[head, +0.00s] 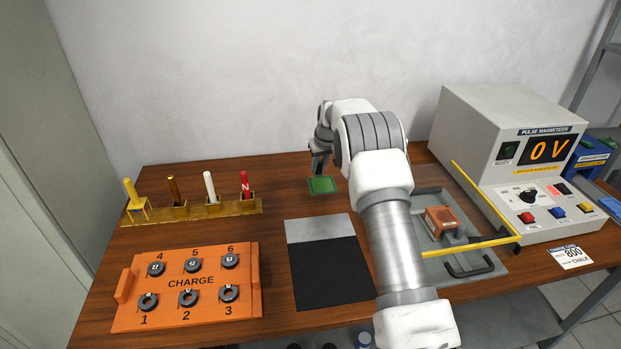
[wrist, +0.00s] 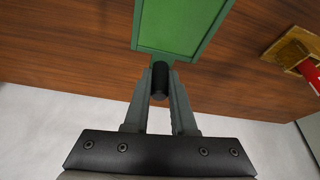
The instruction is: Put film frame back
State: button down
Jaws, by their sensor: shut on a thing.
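The film frame (head: 322,185) is a flat green panel with a darker green rim, at the back middle of the table in the head view. In the wrist view the film frame (wrist: 181,28) extends away from my gripper (wrist: 160,88), whose fingers are shut on its short dark handle (wrist: 160,77). In the head view my gripper (head: 319,166) points down at the frame's back edge. The frame lies flat; I cannot tell whether it touches the table or hangs just above it.
A brass rack (head: 225,208) with coloured sticks stands at the left. In front are an orange CHARGE tray (head: 255,275) with several black rings and a black-and-grey mat (head: 330,275). At the right are a grey tray (head: 485,270), a yellow bar (head: 470,247) and the pulse magnetizer (head: 490,120).

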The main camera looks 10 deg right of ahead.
jog(key=shift+w+a+f, duration=1.1)
jog(key=shift+w+a, duration=0.1)
jog(key=shift+w, duration=0.05)
jog(key=shift+f, duration=1.9)
jog(key=shift+f+b, duration=0.25)
jog(key=shift+b, duration=0.05)
jog(key=c, duration=0.7)
grip_release()
jog(key=shift+r, duration=0.1)
jog(key=shift+c, duration=0.2)
